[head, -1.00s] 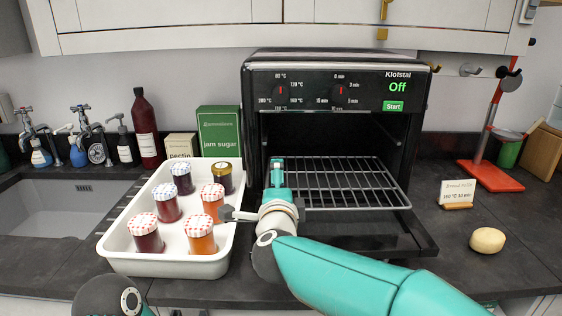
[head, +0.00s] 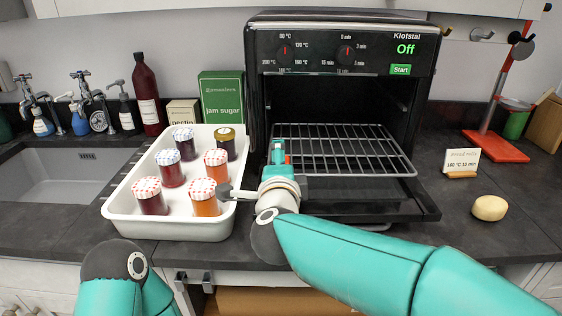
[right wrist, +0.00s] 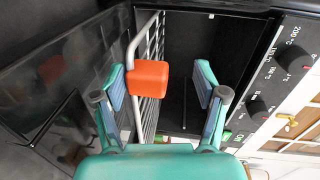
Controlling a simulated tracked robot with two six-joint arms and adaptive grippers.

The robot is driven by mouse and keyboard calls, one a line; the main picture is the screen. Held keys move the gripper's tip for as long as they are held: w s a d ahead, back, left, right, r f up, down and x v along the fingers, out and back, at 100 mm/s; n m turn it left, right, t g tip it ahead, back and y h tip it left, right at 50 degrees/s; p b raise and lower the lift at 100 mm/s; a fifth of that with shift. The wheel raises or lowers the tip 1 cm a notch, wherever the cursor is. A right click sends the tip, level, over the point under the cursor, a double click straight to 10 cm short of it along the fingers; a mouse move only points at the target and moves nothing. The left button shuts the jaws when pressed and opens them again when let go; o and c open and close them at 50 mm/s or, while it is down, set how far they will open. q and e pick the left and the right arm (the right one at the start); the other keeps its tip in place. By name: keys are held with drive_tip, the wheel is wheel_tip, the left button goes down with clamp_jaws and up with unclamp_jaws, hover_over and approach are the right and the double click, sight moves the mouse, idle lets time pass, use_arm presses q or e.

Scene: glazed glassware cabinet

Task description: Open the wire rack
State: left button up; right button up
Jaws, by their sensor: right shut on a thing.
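The wire rack (head: 340,152) is a grey metal grid in the lower part of the black oven (head: 345,60), whose door is folded down. Its front edge is above the open door. My right gripper (head: 279,150) is at the rack's front left corner. In the right wrist view, an orange block (right wrist: 148,78) is beside the rack's bar (right wrist: 135,55), between the fingers of my right gripper (right wrist: 160,88). The gripper is shut on it; the exact finger contact is hard to see. My left gripper is out of view.
A white tray (head: 112,208) with several jam jars stands close left of my right gripper. A bread roll (head: 489,208), a small card (head: 462,160) and a red stand (head: 497,148) are on the right.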

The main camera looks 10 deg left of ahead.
drive_tip(key=shift+s+d+r+t+b, duration=0.2)
drive_tip(key=shift+s+r+t+b, duration=0.1)
drive_tip(key=shift+s+r, duration=0.85)
drive_tip(key=shift+s+d+r, duration=0.15)
drive_tip(key=shift+s+d, duration=0.05)
drive_tip(key=shift+s, duration=0.8)
drive_tip(key=shift+s+f+b, duration=0.25)
drive_tip(key=shift+f+b, duration=0.1)
drive_tip(key=shift+s+d, duration=0.15)
drive_tip(key=shift+s, duration=0.5)
drive_tip(key=shift+f, duration=0.1)
